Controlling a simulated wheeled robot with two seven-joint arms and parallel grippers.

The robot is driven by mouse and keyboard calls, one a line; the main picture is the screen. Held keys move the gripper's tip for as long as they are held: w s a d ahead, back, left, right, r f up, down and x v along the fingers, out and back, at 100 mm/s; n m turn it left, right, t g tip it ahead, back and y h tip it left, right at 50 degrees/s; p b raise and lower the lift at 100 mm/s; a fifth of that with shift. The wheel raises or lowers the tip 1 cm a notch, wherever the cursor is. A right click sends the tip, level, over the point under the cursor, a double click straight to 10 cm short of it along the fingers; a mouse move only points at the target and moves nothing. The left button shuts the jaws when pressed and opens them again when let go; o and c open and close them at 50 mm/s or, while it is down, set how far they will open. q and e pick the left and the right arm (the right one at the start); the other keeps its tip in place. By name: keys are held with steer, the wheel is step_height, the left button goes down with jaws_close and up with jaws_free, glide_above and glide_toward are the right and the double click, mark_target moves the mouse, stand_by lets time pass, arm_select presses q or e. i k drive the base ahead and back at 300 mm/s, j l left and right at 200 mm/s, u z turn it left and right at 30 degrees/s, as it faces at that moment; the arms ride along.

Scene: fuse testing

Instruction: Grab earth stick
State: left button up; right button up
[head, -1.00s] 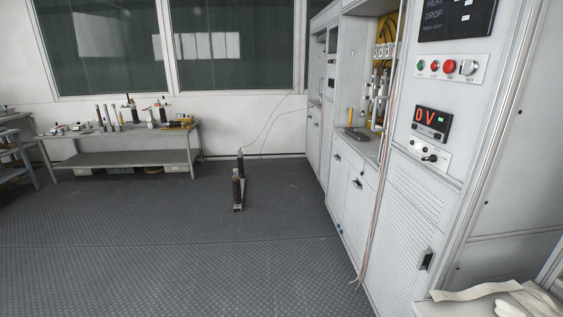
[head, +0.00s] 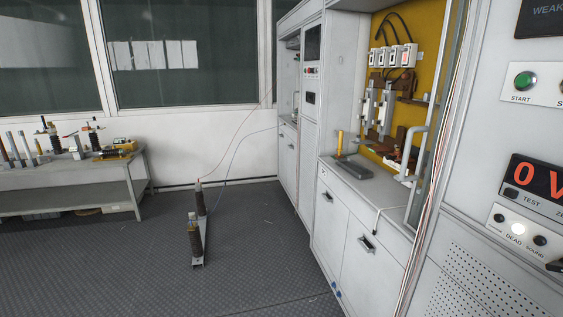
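A yellow upright stick (head: 339,143) stands at the left of the open cabinet bay, at the back of a dark grey block (head: 349,169) on the white counter (head: 372,186). It may be the earth stick; it is too small to tell for sure. A white bent handle or rail (head: 417,150) stands at the right side of the bay, with a thin pale cable hanging over the counter's front. Neither of my grippers is in view.
White cabinets (head: 340,230) line the right side, with a control panel (head: 530,200) reading 0 V close by. A low stand with dark cylinders (head: 195,240) sits on the floor, trailing thin wires. A bench (head: 70,185) stands left. The floor between is clear.

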mark_target(340, 149)
steer(key=i+z, duration=0.45)
steer(key=i+j+z, duration=0.25)
steer(key=z, duration=0.25)
steer(key=i+j+z, duration=0.25)
steer(key=z, duration=0.15)
steer(key=i+j+z, duration=0.25)
steer(key=j+z, duration=0.2)
steer(key=i+j+z, duration=0.15)
steer(key=j+z, duration=0.25)
